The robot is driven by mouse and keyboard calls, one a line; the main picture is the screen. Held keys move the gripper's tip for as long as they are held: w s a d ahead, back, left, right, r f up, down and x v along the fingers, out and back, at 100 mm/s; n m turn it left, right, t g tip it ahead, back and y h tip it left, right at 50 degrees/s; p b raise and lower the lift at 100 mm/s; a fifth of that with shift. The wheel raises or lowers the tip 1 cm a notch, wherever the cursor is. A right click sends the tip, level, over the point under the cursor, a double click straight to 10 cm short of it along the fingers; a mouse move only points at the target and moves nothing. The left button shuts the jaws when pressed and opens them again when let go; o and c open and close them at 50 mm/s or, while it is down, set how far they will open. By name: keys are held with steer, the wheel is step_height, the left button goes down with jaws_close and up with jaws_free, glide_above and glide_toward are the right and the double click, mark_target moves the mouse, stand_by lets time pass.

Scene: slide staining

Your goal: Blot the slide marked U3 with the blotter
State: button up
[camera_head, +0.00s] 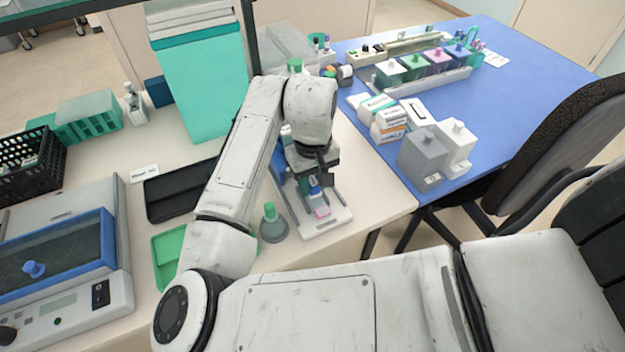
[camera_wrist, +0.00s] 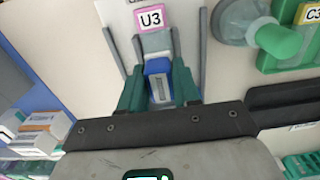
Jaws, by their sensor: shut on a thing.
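My gripper (camera_wrist: 159,88) is shut on a blotter (camera_wrist: 158,68) with a blue body and a grey middle, held between its two green fingers. The slide marked U3 (camera_wrist: 152,41) lies beyond the blotter, with its pink label (camera_wrist: 150,18) facing up and clear of it. The blotter covers the near part of the slide; I cannot tell whether the two touch. In the head view, the blue blotter (camera_head: 315,190) is low over a pale holder (camera_head: 335,221), right by the pink label (camera_head: 322,211). My wrist hides part of the holder.
A grey-green flask-like item with a green top (camera_head: 270,223) stands just left of the holder. A green tray (camera_head: 166,256) and a black flat case (camera_head: 180,191) lie further left. White and grey containers (camera_head: 424,155) stand on the blue table at right.

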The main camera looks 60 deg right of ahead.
steer(key=shift+f, duration=0.6)
stand_by(2.3)
steer(key=shift+r, duration=0.15)
step_height(320, 180, up, 7)
steer(key=p, duration=0.7)
stand_by(0.6)
